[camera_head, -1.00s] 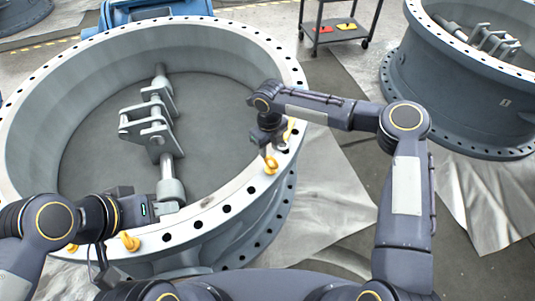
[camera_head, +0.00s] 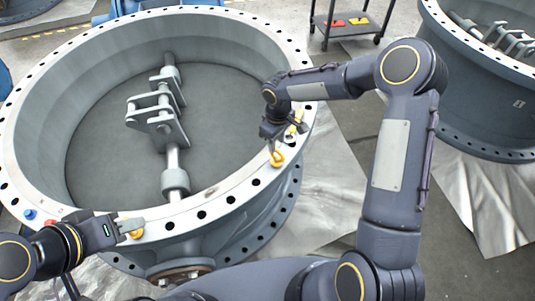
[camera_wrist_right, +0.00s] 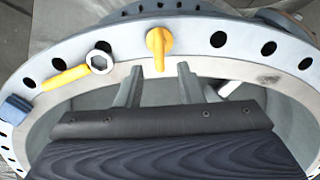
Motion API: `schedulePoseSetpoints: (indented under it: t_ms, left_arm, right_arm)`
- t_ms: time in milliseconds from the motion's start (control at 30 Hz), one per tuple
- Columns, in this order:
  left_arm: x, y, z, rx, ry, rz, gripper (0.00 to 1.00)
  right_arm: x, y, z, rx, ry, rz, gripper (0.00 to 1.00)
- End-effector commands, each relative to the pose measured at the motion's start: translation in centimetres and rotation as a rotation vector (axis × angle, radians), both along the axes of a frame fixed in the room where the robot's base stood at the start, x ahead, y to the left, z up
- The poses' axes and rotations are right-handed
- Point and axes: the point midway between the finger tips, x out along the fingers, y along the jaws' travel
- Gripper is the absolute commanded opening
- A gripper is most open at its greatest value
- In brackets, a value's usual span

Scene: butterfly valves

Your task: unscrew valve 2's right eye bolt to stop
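The large grey ring-shaped valve body (camera_head: 226,203) fills the left of the head view, its pale flange drilled with holes. The right eye bolt (camera_head: 277,158), yellow, stands in the right side of the flange. My right gripper (camera_head: 271,147) is just above and beside it. In the right wrist view the eye bolt (camera_wrist_right: 158,42) lies ahead of and between the two parted fingertips (camera_wrist_right: 160,70); they do not appear closed on it. The left eye bolt (camera_head: 133,227) is at the tips of my left gripper (camera_head: 124,229). Its finger gap is hidden, so a grasp is unclear.
A yellow-handled tool with a ring end (camera_wrist_right: 66,76) lies on the flange beside the right eye bolt. A blue item (camera_head: 30,214) and a red item (camera_head: 50,222) sit at the flange's left. Another valve (camera_head: 480,100) and a cart (camera_head: 345,22) stand behind.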

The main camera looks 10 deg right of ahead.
Motion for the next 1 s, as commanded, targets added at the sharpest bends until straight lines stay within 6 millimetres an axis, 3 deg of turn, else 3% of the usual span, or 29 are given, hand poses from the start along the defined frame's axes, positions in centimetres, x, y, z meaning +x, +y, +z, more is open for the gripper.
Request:
schedulePoseSetpoints:
  t_ms: [167,533,933,1000]
  left_arm:
    - [0.0,0.0,0.1,0.000,0.000,0.000,0.36]
    - [0.0,0.0,0.5,0.000,0.000,0.000,0.36]
    - [0.0,0.0,0.6,0.000,0.000,0.000,0.36]
    - [0.0,0.0,0.6,0.000,0.000,0.000,0.36]
  right_arm:
    - [-0.1,-0.2,-1.3,0.000,0.004,-0.046,0.34]
    - [-0.1,-0.2,-6.8,0.000,0.004,-0.042,0.34]
    - [-0.1,-0.2,-7.8,0.000,0.000,-0.040,0.34]
    - [-0.1,-0.2,-7.8,0.000,0.000,-0.040,0.26]
